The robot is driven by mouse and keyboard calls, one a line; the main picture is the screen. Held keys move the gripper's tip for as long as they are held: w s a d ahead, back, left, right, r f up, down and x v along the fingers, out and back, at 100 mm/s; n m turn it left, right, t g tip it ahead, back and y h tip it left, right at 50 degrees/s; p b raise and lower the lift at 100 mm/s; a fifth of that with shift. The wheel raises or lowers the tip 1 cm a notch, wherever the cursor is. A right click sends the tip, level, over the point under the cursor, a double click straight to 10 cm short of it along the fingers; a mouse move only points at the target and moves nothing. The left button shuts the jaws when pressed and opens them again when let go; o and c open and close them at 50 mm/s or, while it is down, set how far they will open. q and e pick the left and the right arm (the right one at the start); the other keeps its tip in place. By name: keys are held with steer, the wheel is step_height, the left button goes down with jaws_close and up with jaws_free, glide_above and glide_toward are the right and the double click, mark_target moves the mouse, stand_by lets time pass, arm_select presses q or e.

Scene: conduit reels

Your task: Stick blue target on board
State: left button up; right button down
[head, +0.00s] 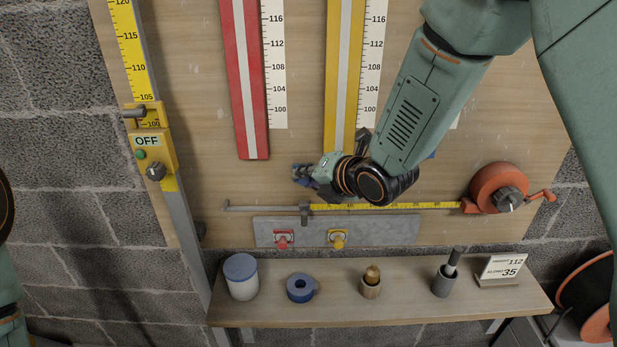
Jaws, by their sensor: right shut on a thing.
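My right gripper (306,177) is in front of the wooden board (295,145), its fingers pointing left. It is shut on a small dark blue thing (299,169), which looks like the blue target; the fingers hide most of it. A red target (282,239) and a yellow target (337,239) sit on the grey strip (385,230) low on the board. A red bar (244,80) and a yellow bar (344,80) run up the board, each beside a white scale. A bit of blue shows behind my right forearm. My left gripper is out of view.
A yellow tape (415,205) stretches left from an orange reel (497,186) below the gripper. The shelf (330,312) bears a lidded jar (241,278), blue tape roll (300,288), two small pots and a card (502,268) reading 112 and 35. An OFF box (150,150) is at left.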

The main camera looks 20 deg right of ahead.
steer(key=c, duration=1.1)
jaws_free()
steer(key=shift+w, duration=0.1)
steer(key=shift+c, duration=0.2)
steer(key=shift+o, duration=0.5)
steer(key=o, duration=0.4)
steer(key=shift+s+a+b, duration=0.15)
steer(key=shift+s+a, duration=0.25)
steer(key=shift+s, duration=1.05)
steer(key=shift+s+a+b, duration=0.1)
steer(key=shift+s+a, duration=0.3)
steer(key=shift+s, duration=1.1)
steer(key=shift+s+a+b, duration=0.15)
steer(key=shift+s+a, duration=0.25)
steer(key=shift+s, duration=1.05)
